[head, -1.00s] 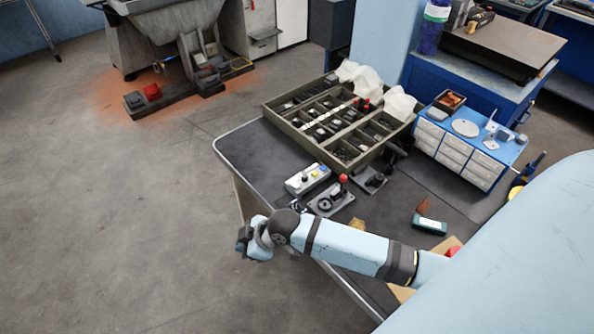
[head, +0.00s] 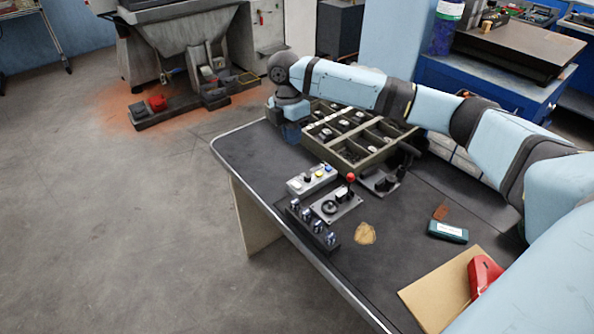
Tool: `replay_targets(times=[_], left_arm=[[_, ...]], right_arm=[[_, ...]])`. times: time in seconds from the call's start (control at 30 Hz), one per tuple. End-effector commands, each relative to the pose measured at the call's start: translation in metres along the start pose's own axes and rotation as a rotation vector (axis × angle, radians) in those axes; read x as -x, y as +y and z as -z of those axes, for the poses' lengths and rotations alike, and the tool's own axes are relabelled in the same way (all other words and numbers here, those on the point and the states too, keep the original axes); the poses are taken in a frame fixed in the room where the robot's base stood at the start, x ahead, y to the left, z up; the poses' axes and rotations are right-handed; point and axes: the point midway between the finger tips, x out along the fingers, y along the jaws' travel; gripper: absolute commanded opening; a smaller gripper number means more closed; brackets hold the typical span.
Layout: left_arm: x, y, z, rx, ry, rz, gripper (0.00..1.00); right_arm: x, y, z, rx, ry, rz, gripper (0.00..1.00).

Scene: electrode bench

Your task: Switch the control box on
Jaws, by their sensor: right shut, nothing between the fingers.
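My right gripper (head: 288,112) points down beyond the control box, at the left end of the parts tray, apart from the box. It is shut with nothing in it; its fingertips are hard to make out. My left gripper is not in view. The box's switch position is too small to tell.
The compartmented tray (head: 348,151) stands behind the box, partly hidden by my right arm. A dark strip with several shiny knobs (head: 313,228) lies along the bench's front edge. A teal case (head: 447,232), a brown board (head: 436,292) and a red object (head: 484,274) lie right.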

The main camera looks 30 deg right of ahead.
Motion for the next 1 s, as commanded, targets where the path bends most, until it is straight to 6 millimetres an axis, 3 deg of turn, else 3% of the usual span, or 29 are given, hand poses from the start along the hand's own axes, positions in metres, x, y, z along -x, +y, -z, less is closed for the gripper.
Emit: replay_targets(times=[0.6,0.8,1.0], left_arm=[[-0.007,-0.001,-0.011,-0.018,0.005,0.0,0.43],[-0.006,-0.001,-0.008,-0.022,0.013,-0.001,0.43],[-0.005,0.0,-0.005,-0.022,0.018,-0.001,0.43]], right_arm=[[-0.115,0.0,0.0,-0.002,0.0,0.0,0.0],[-0.134,0.0,0.0,-0.002,0.0,-0.001,0.0],[-0.137,0.0,0.001,-0.001,0.0,-0.002,0.0]])
